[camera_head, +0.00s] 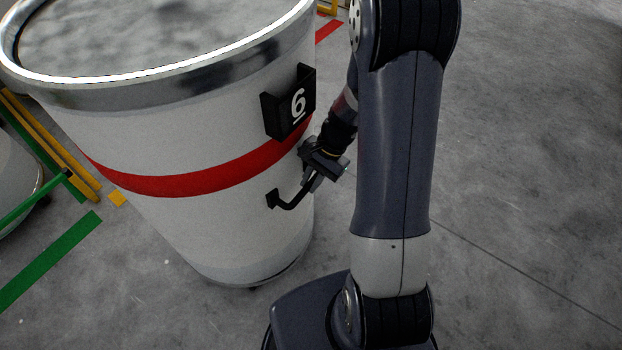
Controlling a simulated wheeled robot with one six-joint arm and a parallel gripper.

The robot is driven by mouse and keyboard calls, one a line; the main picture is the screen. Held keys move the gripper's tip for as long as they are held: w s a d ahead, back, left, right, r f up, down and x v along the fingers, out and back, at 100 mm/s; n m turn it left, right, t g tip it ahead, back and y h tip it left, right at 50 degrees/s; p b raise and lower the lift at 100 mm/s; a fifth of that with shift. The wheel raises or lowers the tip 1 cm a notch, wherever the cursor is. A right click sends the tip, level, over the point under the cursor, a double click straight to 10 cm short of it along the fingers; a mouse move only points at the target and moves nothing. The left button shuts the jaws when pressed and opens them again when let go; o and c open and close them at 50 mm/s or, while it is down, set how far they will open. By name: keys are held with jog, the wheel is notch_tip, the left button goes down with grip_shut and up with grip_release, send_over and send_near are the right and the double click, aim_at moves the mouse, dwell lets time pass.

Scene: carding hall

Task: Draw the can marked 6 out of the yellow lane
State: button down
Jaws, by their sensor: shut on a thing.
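The can marked 6 (200,225) is a large white drum with a red band, a metal rim and grey contents in its open top. It fills the left half of the head view and stands upright. A black plate with a white 6 (291,101) is on its side. Below the band is a black bar handle (286,205). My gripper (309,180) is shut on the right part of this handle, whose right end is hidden. Yellow lane bars (50,145) show left of the can, and a yellow piece (328,9) shows behind it.
Another pale round can (14,180) is partly in view at the left edge. Green strips (48,262) lie at the left, and a red strip (328,31) lies behind the can. The grey floor (530,160) on the right is clear.

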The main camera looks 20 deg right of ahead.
jog(key=shift+s+d, duration=0.25)
jog(key=shift+s, duration=0.05)
jog(key=c, duration=1.3)
grip_release()
jog(key=s+p+v, duration=0.1)
jog(key=v, duration=0.9)
jog(key=shift+w+r+p, duration=0.35)
jog(key=shift+w+r, duration=0.05)
jog(key=shift+w, duration=0.15)
jog(key=shift+d, duration=0.1)
